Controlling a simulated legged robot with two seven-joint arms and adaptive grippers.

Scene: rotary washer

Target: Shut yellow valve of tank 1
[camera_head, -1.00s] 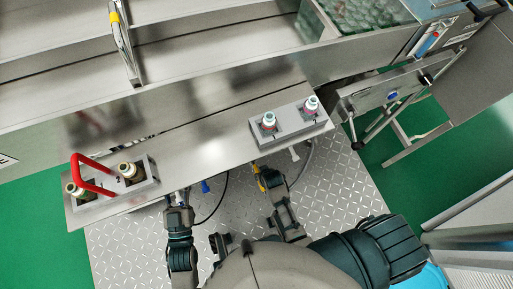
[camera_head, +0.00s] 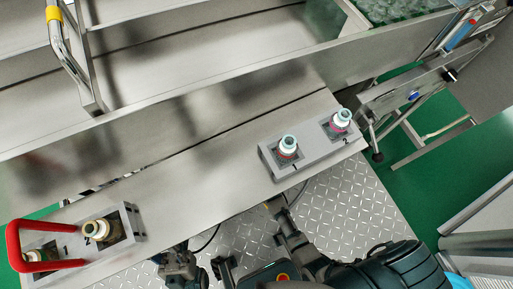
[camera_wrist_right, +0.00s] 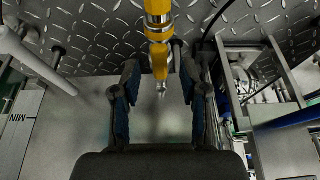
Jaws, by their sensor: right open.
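The yellow valve (camera_wrist_right: 158,40) shows at the top centre of the right wrist view, with a silver tip pointing down. My right gripper (camera_wrist_right: 157,88) is open, its two dark fingers on either side of the valve's lower part. I cannot tell whether they touch it. In the head view my right gripper (camera_head: 276,208) is at the bench's front edge, below the right grey block; the valve is mostly hidden there. My left gripper (camera_head: 176,254) is near the bench edge further left; its jaws are unclear.
The right grey block (camera_head: 311,153) carries two white-topped fittings. The left block (camera_head: 119,226) has cream fittings and a red handle (camera_head: 14,246). A white lever (camera_wrist_right: 35,55) is left of the yellow valve in the wrist view. Checkered metal floor (camera_head: 335,205) lies below.

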